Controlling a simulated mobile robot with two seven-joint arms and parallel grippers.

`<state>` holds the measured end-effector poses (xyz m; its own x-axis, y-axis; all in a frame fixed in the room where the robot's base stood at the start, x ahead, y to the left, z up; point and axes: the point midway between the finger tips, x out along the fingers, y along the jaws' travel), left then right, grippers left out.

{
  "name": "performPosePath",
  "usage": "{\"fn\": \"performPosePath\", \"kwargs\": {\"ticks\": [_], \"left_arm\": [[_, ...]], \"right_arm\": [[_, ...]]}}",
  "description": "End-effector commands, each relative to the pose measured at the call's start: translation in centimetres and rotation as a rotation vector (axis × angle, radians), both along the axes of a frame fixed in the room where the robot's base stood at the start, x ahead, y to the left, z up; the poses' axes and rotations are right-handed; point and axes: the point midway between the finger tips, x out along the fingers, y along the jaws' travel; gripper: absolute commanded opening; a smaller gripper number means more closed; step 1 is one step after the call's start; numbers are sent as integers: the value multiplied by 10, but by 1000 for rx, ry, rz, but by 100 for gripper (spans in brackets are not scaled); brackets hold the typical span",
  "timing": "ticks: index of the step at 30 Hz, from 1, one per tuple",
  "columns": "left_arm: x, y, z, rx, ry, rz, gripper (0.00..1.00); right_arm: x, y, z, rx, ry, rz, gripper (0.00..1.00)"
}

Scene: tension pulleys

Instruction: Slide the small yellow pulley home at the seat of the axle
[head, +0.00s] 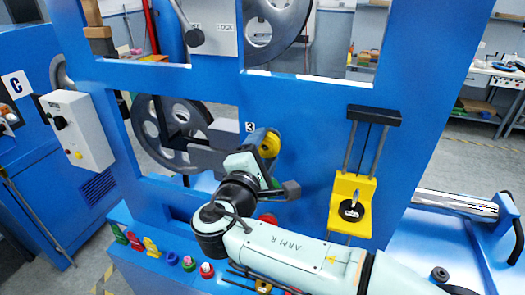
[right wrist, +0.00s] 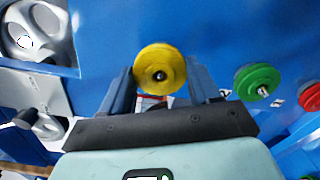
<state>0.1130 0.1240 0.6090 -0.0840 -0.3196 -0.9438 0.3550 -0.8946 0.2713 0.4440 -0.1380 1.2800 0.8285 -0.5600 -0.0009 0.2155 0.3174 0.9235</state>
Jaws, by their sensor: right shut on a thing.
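The small yellow pulley (head: 272,146) is at the blue panel just below the label 3. In the right wrist view the yellow pulley (right wrist: 150,60) sits between the two fingers of my right gripper (right wrist: 161,82), which is shut on it. A dark round axle end (right wrist: 160,76) shows in the pulley's middle, so the pulley appears to be around the axle. The axle's seat is hidden behind the pulley, and I cannot tell what gap is left there. My right gripper (head: 266,146) partly covers the pulley in the head view. My left gripper is not in view.
A green pulley (right wrist: 258,79) and a red pulley (right wrist: 311,96) are on the panel to the right in the wrist view. A yellow slider block (head: 350,205) on two rods stands right of my arm. Small coloured parts line the ledge (head: 165,270) below.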

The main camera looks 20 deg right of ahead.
Motion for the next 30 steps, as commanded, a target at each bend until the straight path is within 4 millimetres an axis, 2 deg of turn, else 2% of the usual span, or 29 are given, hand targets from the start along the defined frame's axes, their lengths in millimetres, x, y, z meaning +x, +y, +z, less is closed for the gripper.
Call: {"fn": "performPosePath", "kwargs": {"ticks": [19, 30], "left_arm": [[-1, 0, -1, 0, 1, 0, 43], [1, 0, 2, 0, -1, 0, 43]], "right_arm": [[0, -1, 0, 1, -1, -1, 28], [10, -7, 1, 0, -1, -2, 28]]}}
